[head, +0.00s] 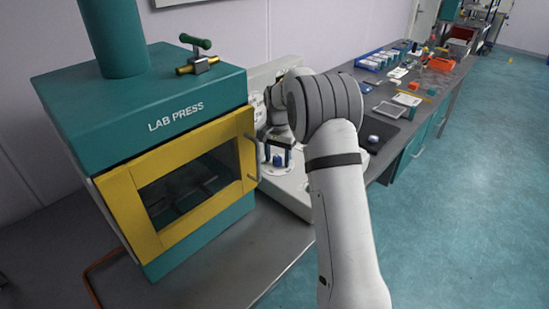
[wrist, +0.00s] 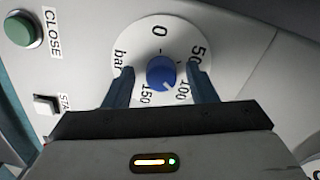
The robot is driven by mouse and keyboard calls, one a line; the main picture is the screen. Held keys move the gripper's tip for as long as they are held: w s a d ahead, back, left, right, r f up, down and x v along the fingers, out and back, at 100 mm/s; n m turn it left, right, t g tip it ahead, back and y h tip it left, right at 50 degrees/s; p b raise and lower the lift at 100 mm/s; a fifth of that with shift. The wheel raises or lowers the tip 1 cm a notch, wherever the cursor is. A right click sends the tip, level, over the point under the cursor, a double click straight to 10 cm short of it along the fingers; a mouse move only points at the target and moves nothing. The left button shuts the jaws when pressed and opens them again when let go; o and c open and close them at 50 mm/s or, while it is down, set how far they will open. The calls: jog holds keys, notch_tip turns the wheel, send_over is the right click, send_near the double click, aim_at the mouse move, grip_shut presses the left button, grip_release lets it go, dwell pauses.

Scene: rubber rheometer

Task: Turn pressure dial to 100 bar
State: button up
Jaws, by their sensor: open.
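The pressure dial is a round white plate (wrist: 140,40) marked 0, 50, 100, 150 and bar, with a blue knob (wrist: 162,72) at its middle. A small pale mark on the knob seems to point down, between the 100 and 150 labels. My gripper (wrist: 161,69) is open, with one finger on each side of the knob. Gaps show between the fingers and the knob, and the gripper body hides the lower part of the dial. In the head view, the blue knob (head: 278,160) shows small between the fingers, beyond the lab press.
The teal and yellow lab press (head: 185,120) stands close on the left. A bench (head: 440,85) with trays and boxes runs behind on the right.

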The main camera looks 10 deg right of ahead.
aim_at(278, 158)
jog(key=shift+r, duration=0.1)
jog(key=shift+w+r, duration=0.1)
jog(key=shift+r, duration=0.15)
notch_tip(278, 158, up, 7)
jog(key=shift+r+b, duration=0.1)
jog(key=shift+b, duration=0.2)
